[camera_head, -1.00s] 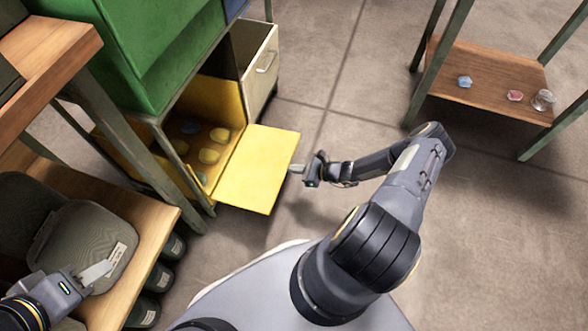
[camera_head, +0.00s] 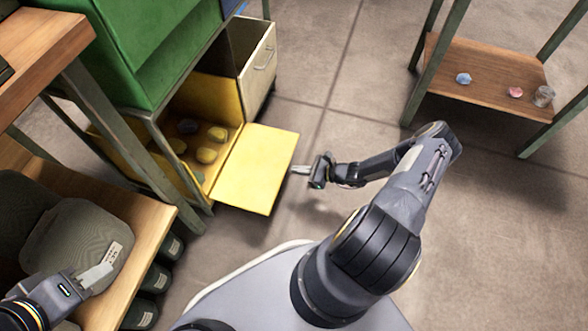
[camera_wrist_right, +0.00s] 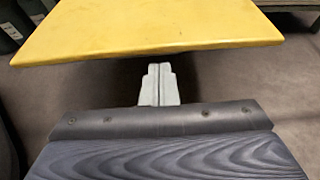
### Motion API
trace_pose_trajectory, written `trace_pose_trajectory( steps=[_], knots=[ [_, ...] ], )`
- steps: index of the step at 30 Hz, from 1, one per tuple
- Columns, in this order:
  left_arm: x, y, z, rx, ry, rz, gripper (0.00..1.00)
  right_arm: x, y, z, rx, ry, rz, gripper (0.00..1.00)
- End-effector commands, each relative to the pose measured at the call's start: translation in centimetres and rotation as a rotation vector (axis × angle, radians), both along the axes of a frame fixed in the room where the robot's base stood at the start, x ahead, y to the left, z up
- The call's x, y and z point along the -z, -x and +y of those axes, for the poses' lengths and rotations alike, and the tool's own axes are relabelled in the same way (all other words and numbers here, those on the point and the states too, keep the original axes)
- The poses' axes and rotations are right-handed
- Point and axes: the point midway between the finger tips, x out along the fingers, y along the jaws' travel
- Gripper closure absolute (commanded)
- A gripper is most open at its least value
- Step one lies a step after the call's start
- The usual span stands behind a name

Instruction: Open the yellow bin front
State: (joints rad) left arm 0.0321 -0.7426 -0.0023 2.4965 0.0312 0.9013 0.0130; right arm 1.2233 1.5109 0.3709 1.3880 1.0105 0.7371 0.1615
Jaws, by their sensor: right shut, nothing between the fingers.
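The yellow bin front (camera_head: 255,172) is swung down and out from the yellow bin (camera_head: 215,100), which stands open. Several yellow round items and a dark one lie inside the bin. My right gripper (camera_head: 300,170) is shut and empty, just right of the front's outer edge. In the right wrist view the shut fingertips (camera_wrist_right: 158,84) are below the edge of the yellow front (camera_wrist_right: 150,28); I cannot tell if they touch it. My left gripper (camera_head: 98,274) is at the lower left, near a grey-green bag; its jaw state is unclear.
A green bin (camera_head: 150,45) sits above the yellow one, and a cream drawer (camera_head: 258,65) stands behind it. A wooden bench (camera_head: 135,225) is at the left. A low shelf (camera_head: 480,75) at the right holds small items. The floor between is clear.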

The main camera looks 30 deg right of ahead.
Motion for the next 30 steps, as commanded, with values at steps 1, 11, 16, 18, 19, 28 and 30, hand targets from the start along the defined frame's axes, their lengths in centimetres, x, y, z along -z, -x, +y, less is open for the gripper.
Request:
trace_pose_trajectory(
  steps=[1, 11, 16, 18, 19, 28, 30],
  knots=[
    [-1.0, 0.0, 0.0, 0.0, 0.0, -0.001, 0.64, -1.1, 0.7, -0.6, 0.001, 0.001, 0.002, 1.0],
    [-2.8, 0.0, 0.0, 0.0, 0.0, 0.0, 0.64, -3.8, 4.4, -3.7, 0.0, 0.0, 0.001, 1.0],
    [-3.0, 0.0, 0.0, 0.0, 0.0, 0.0, 0.64, -4.2, 5.1, -4.3, -0.001, 0.0, 0.002, 1.0],
    [-3.0, 0.0, 0.0, 0.0, 0.0, 0.0, 0.64, -4.2, 5.2, -4.4, -0.002, -0.001, 0.001, 1.0],
    [-3.0, 0.0, 0.0, 0.0, 0.0, 0.0, 0.64, -4.2, 5.2, -4.4, -0.002, -0.001, 0.001, 1.0],
    [-3.0, 0.0, 0.0, 0.0, 0.0, 0.0, 0.64, -6.7, 4.3, -4.5, -0.083, 0.058, -0.026, 1.0],
    [-3.0, 0.0, 0.0, 0.0, 0.0, 0.0, 0.64, -9.5, 3.4, -4.3, -0.176, 0.123, -0.058, 1.0]
  ],
)
